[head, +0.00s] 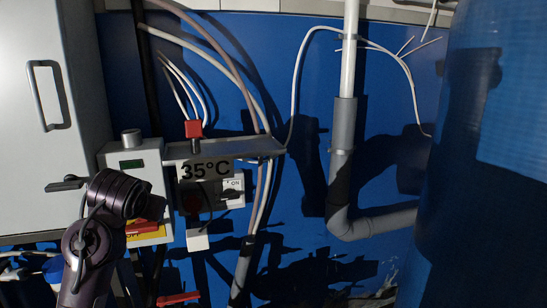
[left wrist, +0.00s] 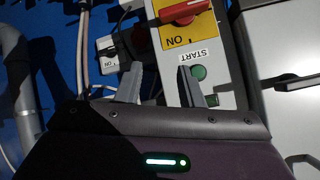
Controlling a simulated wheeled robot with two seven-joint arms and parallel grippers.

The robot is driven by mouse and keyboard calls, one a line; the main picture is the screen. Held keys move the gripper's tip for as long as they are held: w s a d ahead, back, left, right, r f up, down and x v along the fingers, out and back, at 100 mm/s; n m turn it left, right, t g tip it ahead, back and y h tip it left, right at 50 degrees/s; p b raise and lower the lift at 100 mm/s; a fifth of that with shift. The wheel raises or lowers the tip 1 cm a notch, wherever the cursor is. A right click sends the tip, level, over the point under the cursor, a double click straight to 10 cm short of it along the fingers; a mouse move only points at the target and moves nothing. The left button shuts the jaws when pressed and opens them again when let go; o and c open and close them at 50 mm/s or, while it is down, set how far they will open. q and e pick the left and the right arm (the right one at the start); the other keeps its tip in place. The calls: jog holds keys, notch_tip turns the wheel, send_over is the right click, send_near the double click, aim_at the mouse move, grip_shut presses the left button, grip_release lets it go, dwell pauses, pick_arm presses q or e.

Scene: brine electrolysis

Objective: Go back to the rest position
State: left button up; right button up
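My left arm rises from the lower left in the head view, with its dark wrist in front of the control box (head: 130,160). Its fingers are hidden there. In the left wrist view my left gripper (left wrist: 158,78) has two grey fingers spread apart with nothing between them. The right-hand finger is close to a green button (left wrist: 198,73) beside a START label (left wrist: 196,55); I cannot tell whether they touch. A red rotary switch (left wrist: 184,10) on a yellow ON plate (left wrist: 188,32) lies beyond. My right gripper is in neither view.
A grey cabinet (head: 35,110) stands at the left. A shelf (head: 230,149) with a 35°C display (head: 205,170) adjoins the control box. A grey pipe (head: 342,180) bends right toward a large blue tank (head: 490,190). Hoses (head: 215,55) hang along the blue wall.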

pick_arm(q)
jog(key=s+d+f+m+g+h, duration=0.1)
jog(key=s+d+f+g, duration=0.1)
jog(key=s+f, duration=0.6)
jog(key=s+d+f+g, duration=0.1)
jog(key=s+d+f, duration=0.25)
jog(key=f, duration=0.85)
jog(key=s+d+f+g+h, duration=0.15)
jog(key=s+f, duration=0.35)
jog(key=s, duration=0.5)
jog(key=s+d+f+g+h, duration=0.1)
jog(key=s+d+f+g, duration=0.3)
jog(key=s, duration=0.7)
notch_tip(320, 180, down, 31)
jog(key=s+a, duration=0.2)
jog(key=s+a+f, duration=0.2)
jog(key=s+f, duration=0.7)
jog(key=s+a+f, duration=0.2)
jog(key=s+f, duration=0.7)
jog(key=s, duration=0.1)
jog(key=shift+g+y, duration=0.35)
jog(key=shift+g, duration=0.1)
